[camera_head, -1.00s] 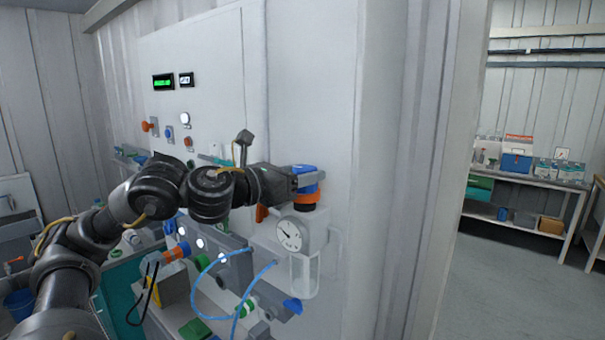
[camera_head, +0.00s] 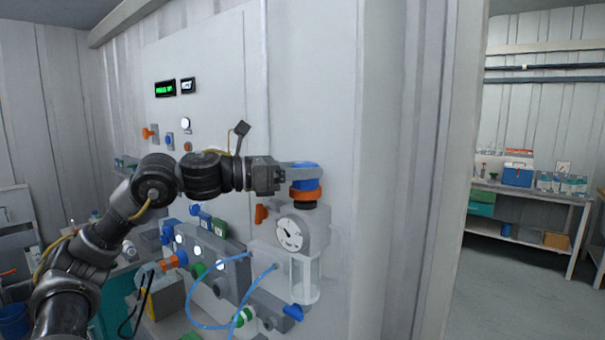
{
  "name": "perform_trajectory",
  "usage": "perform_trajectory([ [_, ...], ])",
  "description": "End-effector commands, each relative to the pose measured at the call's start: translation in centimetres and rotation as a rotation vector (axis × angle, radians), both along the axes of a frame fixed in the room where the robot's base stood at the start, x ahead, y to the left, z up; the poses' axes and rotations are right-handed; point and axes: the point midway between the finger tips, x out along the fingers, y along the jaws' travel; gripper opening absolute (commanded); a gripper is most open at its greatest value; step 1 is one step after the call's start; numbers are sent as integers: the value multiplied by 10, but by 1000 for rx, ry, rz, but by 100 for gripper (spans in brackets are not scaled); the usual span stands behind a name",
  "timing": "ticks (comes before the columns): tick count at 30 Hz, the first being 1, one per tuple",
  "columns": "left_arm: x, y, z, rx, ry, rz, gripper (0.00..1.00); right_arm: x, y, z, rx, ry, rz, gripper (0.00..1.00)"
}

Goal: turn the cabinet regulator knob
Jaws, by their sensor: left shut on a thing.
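The regulator knob (camera_head: 306,186) is blue with an orange ring (camera_head: 305,195) below it. It sits on top of the grey regulator body on the cabinet's side. A round white gauge (camera_head: 289,234) faces out below the knob, with a clear bowl (camera_head: 304,279) under it. My left gripper (camera_head: 300,169) comes in from the left, level with the knob, and its fingers are shut on the knob. The far finger is partly hidden. My right gripper is not in view.
Blue tubes (camera_head: 201,295) loop from the fittings below the regulator. A display and buttons (camera_head: 185,123) are on the panel above my arm. Open floor (camera_head: 500,290) and a shelf bench (camera_head: 520,192) lie to the right.

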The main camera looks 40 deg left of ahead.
Motion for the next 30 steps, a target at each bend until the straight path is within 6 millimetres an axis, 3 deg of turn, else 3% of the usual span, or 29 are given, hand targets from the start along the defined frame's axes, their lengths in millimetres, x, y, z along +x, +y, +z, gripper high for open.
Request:
perform_trajectory([
  [3,0,0,1,0,-1,1,24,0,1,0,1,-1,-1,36],
  [4,0,0,1,0,-1,2,48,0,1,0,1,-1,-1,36],
  [9,0,0,1,-1,-1,3,69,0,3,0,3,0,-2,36],
  [30,0,3,1,-2,-3,7,69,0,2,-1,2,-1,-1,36],
])
